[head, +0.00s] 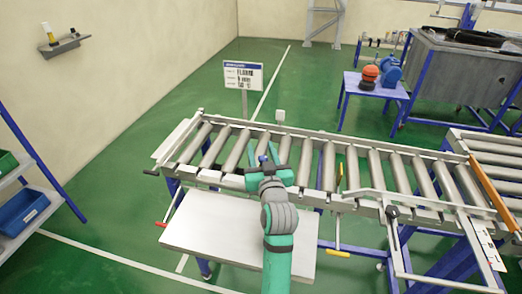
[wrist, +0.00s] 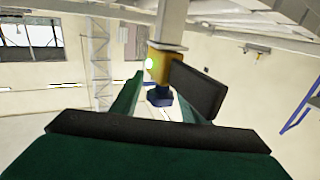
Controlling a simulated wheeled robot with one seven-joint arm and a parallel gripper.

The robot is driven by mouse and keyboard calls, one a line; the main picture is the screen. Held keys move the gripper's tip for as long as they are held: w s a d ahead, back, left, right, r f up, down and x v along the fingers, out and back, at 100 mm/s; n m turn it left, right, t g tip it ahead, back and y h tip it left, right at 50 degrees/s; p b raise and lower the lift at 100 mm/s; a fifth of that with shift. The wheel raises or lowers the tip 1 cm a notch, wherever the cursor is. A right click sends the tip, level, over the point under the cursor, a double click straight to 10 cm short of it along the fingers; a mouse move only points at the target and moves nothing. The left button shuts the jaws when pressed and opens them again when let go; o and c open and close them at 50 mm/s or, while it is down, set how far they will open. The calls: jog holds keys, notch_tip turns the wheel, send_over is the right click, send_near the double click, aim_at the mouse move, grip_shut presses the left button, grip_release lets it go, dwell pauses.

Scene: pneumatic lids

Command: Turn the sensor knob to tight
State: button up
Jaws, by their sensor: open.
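The sensor (wrist: 153,70) is a small yellow body with a lit green spot, fixed to a grey post or beam in the wrist view. A dark blue knob (wrist: 159,98) sits at its lower end. My gripper (wrist: 162,80) is open, and in that view its fingers lie on either side of the knob. The right finger's dark pad looks close to the sensor; I cannot tell if it touches. In the head view my gripper (head: 264,153) is at the near edge of the roller conveyor. The sensor and knob cannot be made out there. The knob's setting is not readable.
The roller conveyor (head: 278,138) spans the middle, with a pale shelf (head: 205,228) in front of it. Red (head: 161,224) and yellow (head: 338,195) handles stick out on the near side. A sign (head: 244,76) stands behind. Green floor is open at the left and back.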

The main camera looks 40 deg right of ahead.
jog(key=shift+w, duration=0.1)
grip_shut()
jog(key=shift+m+g+h, duration=0.3)
jog(key=shift+h, duration=0.3)
jog(key=m+g+h, duration=0.2)
jog(key=d+m+g+h, duration=0.1)
jog(key=h, duration=0.1)
jog(key=shift+s+m+g, duration=0.3)
jog(key=shift+s, duration=0.05)
jog(key=shift+s+f+m+g+y, duration=0.15)
jog(key=shift+s+m+g, duration=0.8)
jog(key=shift+m+g, duration=2.55)
jog(key=shift+s+r+m+g+y, duration=0.1)
jog(key=shift+s+m+g, duration=0.8)
jog(key=shift+m+g, duration=2.6)
jog(key=shift+s+f+m+g+y, duration=0.15)
jog(key=shift+s+m+g, duration=1.2)
jog(key=shift+g, duration=3.95)
jog(key=shift+w+m, duration=0.35)
